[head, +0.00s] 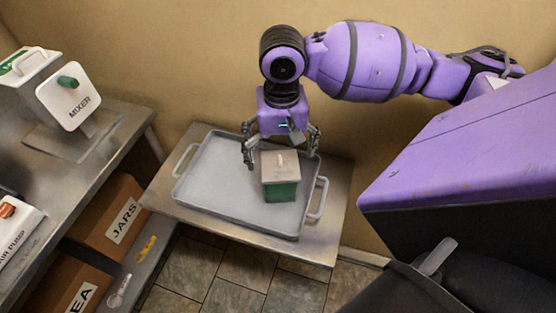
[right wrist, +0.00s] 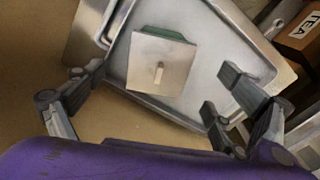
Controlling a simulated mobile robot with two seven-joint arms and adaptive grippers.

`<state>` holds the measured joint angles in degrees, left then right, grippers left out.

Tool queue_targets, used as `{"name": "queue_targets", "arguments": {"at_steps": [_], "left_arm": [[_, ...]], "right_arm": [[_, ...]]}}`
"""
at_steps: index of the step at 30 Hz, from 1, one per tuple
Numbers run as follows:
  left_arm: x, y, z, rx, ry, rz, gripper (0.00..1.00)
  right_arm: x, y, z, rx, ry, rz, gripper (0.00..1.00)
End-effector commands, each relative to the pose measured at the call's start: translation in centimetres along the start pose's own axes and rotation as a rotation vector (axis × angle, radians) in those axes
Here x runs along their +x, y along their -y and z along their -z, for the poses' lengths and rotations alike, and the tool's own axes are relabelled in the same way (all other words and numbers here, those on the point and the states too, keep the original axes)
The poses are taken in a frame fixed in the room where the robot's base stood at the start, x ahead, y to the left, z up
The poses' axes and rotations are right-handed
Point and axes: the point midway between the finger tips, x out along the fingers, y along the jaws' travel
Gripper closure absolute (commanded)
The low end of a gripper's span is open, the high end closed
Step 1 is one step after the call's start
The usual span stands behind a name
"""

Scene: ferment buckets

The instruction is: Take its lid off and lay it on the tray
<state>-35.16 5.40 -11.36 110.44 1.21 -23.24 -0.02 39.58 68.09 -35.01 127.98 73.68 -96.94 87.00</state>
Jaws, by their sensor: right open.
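A small green bucket (head: 281,192) stands on the grey tray (head: 205,195). Its square metal lid (head: 272,172) is on top and has a small upright handle (head: 281,159). My right gripper (head: 280,158) is open and above the tray, with its fingers apart near the back of the lid. In the right wrist view the lid (right wrist: 152,72) lies ahead of the open fingers, and nothing is between them. The green side of the bucket (right wrist: 165,33) shows past the lid's edge. My left gripper is not in view.
The tray lies on a metal table (head: 335,200) near the wall, with free tray surface left of the bucket. A counter at left holds a mixer (head: 70,97) and an air pump (head: 15,228). Boxes marked JARS (head: 120,222) and TEA (head: 82,290) sit beneath it.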

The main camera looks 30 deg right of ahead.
Motion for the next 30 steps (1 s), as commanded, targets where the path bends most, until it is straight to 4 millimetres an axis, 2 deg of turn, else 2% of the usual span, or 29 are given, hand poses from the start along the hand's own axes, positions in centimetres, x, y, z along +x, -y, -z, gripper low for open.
{"name": "queue_targets", "arguments": {"at_steps": [6,9,17,20,27,30], "left_arm": [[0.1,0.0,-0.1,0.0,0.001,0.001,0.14],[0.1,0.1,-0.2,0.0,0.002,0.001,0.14],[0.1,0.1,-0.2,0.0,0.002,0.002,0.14],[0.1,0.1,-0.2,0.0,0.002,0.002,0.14],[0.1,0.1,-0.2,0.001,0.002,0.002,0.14],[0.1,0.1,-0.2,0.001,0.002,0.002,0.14]], "right_arm": [[3.4,0.0,-0.5,-0.001,0.003,0.0,0.06],[4.3,-0.1,-0.4,-0.001,-0.001,0.0,0.06],[4.5,0.0,-0.3,-0.002,-0.003,0.002,0.06],[4.5,0.0,-0.3,-0.002,-0.004,0.002,0.17],[4.5,0.0,-0.3,-0.002,-0.004,0.002,0.48],[4.5,0.0,-0.3,-0.002,-0.004,0.002,0.51]]}}
